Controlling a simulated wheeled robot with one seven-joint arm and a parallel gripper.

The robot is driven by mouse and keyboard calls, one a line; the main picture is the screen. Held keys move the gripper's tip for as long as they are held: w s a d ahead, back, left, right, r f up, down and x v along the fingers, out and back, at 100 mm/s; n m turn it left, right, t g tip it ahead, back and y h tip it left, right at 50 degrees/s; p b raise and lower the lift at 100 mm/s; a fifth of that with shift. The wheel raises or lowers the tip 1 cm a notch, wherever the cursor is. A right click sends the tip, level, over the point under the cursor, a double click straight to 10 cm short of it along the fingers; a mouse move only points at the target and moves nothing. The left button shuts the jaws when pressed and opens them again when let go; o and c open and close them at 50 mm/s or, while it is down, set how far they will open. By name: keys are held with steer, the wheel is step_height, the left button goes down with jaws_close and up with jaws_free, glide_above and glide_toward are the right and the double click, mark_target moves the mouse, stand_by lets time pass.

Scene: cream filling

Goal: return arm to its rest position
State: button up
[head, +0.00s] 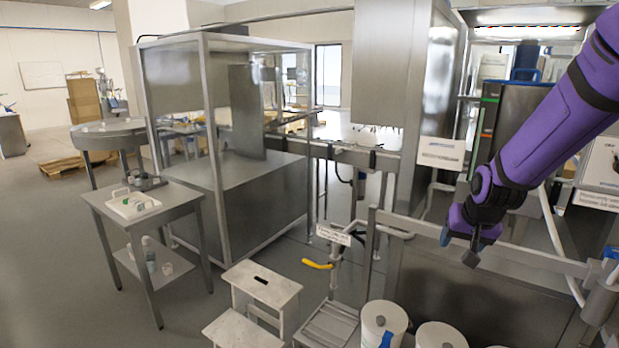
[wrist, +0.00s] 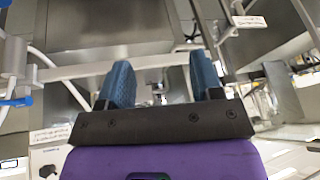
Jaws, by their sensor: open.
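My purple arm comes in from the upper right of the head view. My gripper (head: 472,250) hangs at its end, pointing down, in front of a steel machine and its rail. In the wrist view my gripper (wrist: 158,85) shows two blue textured fingers standing well apart. Nothing is between them. It is open and empty.
A white step stool (head: 262,285) stands at the bottom centre. A metal rail (head: 500,247) runs beside my gripper. A steel side table (head: 150,208) is at the left. Grey floor (head: 60,250) is clear at far left.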

steer(key=s+a+r+n, duration=0.1)
steer(key=s+r, duration=0.7)
steer(key=s, duration=0.5)
steer(key=s+a+r+n, duration=0.1)
steer(key=s+r+n, duration=0.1)
steer(key=s+r, duration=0.6)
steer(key=shift+s+a+r, duration=0.3)
steer(key=shift+s+a, duration=0.05)
steer(key=shift+s, duration=2.95)
